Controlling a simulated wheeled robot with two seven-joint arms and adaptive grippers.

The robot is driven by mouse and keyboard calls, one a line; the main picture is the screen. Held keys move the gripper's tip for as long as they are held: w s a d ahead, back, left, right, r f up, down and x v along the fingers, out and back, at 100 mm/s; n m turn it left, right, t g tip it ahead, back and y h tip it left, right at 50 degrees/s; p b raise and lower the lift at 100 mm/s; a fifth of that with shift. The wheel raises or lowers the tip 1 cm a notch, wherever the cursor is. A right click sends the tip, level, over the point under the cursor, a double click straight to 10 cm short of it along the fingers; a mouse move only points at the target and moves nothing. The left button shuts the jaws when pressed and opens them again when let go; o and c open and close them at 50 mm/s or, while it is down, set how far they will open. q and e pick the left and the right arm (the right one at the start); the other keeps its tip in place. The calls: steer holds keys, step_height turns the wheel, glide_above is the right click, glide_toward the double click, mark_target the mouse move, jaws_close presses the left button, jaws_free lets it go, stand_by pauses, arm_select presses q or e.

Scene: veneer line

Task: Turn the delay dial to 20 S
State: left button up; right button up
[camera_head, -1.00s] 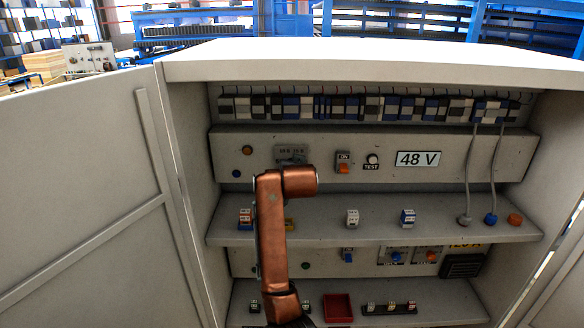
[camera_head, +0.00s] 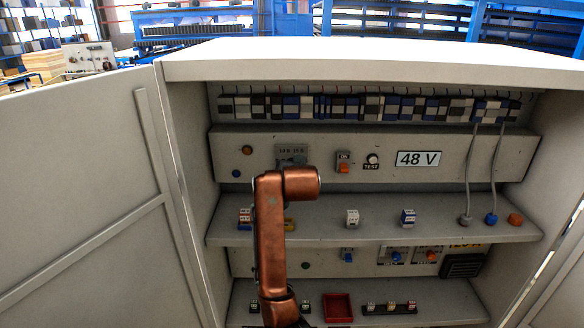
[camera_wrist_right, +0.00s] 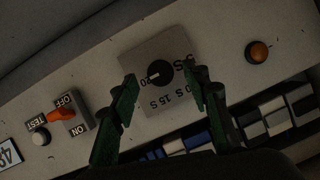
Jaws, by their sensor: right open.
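The delay dial is a round black knob (camera_wrist_right: 160,73) with a white pointer mark, on a grey square plate (camera_wrist_right: 141,53) printed with second values. In the right wrist view the plate looks rotated; a "15 S" label reads below the knob, and the mark points to the left side. In the head view the top of the dial plate (camera_head: 291,149) shows behind my copper right arm, which hides the rest. My right gripper (camera_wrist_right: 162,92) is open, its green fingers on either side of the knob, apart from it. I cannot tell its exact depth. My left gripper is out of view.
An orange ON/OFF switch (camera_head: 343,168) and a TEST button (camera_head: 372,160) sit right of the dial, by the 48 V display (camera_head: 418,158). An amber lamp (camera_head: 247,150) is to the left. The shelf (camera_head: 380,231) below carries small parts. The cabinet door (camera_head: 80,200) stands open.

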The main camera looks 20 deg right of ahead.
steer(key=v, duration=0.9)
steer(key=shift+s, duration=0.2)
steer(key=shift+r, duration=0.1)
